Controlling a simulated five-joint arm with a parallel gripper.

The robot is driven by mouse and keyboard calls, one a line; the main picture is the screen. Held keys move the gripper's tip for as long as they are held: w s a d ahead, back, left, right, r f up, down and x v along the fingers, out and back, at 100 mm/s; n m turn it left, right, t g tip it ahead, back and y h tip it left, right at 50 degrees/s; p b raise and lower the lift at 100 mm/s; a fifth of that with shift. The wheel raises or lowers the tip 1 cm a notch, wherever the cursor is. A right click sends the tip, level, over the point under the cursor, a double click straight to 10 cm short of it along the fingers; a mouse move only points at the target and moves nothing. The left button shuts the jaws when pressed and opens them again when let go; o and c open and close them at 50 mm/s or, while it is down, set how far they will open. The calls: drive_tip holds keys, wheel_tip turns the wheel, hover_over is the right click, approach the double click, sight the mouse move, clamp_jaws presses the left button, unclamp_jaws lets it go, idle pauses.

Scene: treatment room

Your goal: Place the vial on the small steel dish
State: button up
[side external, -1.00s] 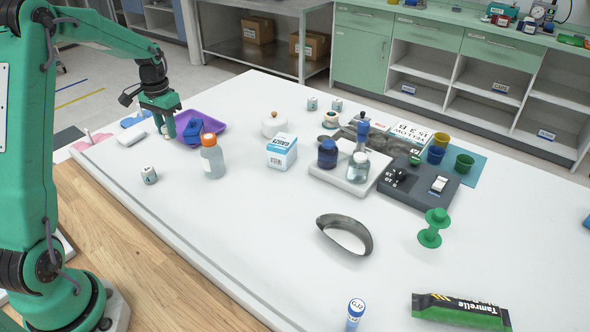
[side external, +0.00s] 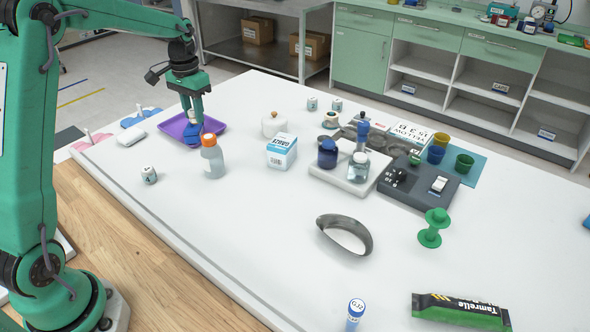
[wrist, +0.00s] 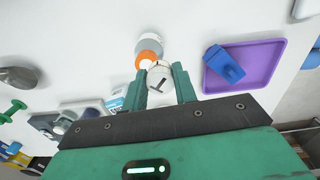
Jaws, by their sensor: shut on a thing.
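My gripper (side external: 192,116) hangs fingers down over the purple tray in the side view. In the wrist view its fingers (wrist: 160,88) are shut on a small white vial (wrist: 159,76) with a black mark, held above the table. In the side view the vial (side external: 191,116) shows as a small pale patch between the fingers. A curved grey steel dish (side external: 366,236) lies on the table front of centre, well to the right of my gripper. It also shows at the left edge of the wrist view (wrist: 20,77).
The purple tray (side external: 217,127) holds a blue object (side external: 192,134). An orange-capped bottle (side external: 211,158) stands just right of my gripper. A white-and-blue box (side external: 282,151), a white pot (side external: 274,126) and a white block with jars (side external: 345,184) stand further right. The front-left table is mostly clear.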

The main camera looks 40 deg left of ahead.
drive_tip(key=w+d+m, duration=0.3)
drive_tip(key=d, duration=2.4)
drive_tip(key=s+d+m, duration=0.1)
drive_tip(key=s+d, duration=0.4)
drive_tip(key=d, duration=0.7)
drive_tip(key=s+d+m, duration=0.1)
drive_tip(key=s+d, duration=0.4)
drive_tip(key=d, duration=0.7)
drive_tip(key=f, duration=0.5)
drive_tip(key=shift+a, duration=0.4)
drive_tip(key=shift+w+f, duration=0.1)
drive_tip(key=shift+w, duration=0.05)
hover_over(344, 238)
wheel_tip(344, 238, down, 7)
drive_tip(key=shift+r, duration=0.1)
